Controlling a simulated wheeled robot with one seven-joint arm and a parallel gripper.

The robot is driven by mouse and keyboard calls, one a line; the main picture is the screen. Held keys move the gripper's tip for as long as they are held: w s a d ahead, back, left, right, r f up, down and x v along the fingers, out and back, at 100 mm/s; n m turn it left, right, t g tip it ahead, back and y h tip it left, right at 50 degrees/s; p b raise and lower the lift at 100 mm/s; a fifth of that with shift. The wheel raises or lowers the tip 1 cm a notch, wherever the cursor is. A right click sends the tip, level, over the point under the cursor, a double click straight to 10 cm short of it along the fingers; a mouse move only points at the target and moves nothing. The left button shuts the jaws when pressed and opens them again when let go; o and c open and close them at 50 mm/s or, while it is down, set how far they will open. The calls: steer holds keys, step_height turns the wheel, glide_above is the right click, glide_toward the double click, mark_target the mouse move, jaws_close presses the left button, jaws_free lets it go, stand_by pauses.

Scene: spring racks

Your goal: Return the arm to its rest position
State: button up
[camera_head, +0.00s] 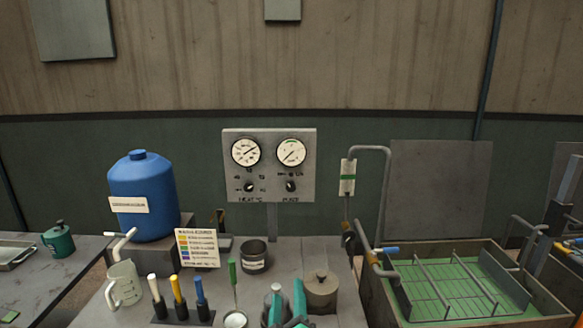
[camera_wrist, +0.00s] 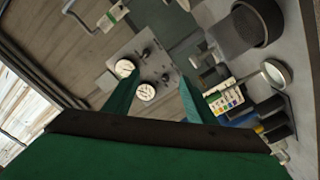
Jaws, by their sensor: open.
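My gripper (camera_head: 287,303) shows at the bottom middle of the head view as two teal fingers over the front of the bench. In the wrist view my gripper (camera_wrist: 158,98) has its two green fingers spread apart with nothing between them. The gauge panel (camera_wrist: 145,70) shows beyond the fingers, tilted in that view. In the head view the gauge panel (camera_head: 269,165) stands upright at the back of the bench. The rest of my arm is mostly out of view.
The bench holds a blue drum (camera_head: 143,190), a white jug (camera_head: 125,285), coloured-handled tools (camera_head: 178,292), a colour chart (camera_head: 198,247), a dark pot (camera_head: 254,255) and a lidded pot (camera_head: 321,289). A green-floored sink tray (camera_head: 440,290) with a wire rack and pipework (camera_head: 386,195) stands right.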

steer(key=s+a+f+m+g, duration=0.1)
steer(key=s+a+f+m, duration=0.15)
steer(key=s+f, duration=0.7)
steer(key=s+a+f+m, duration=0.1)
steer(key=s+f+m, duration=0.2)
steer(key=s+f, duration=0.7)
steer(key=s+d+m, duration=0.1)
steer(key=s+d, duration=0.1)
steer(key=s, duration=1.1)
steer(key=s+d+m+g, duration=0.1)
steer(key=s+d+m, duration=0.1)
steer(key=s, duration=1)
steer(key=shift+s+d+f+g, duration=0.25)
steer(key=shift+s+f+g, duration=0.05)
steer(key=shift+s+f, duration=0.15)
steer(key=shift+m, duration=0.25)
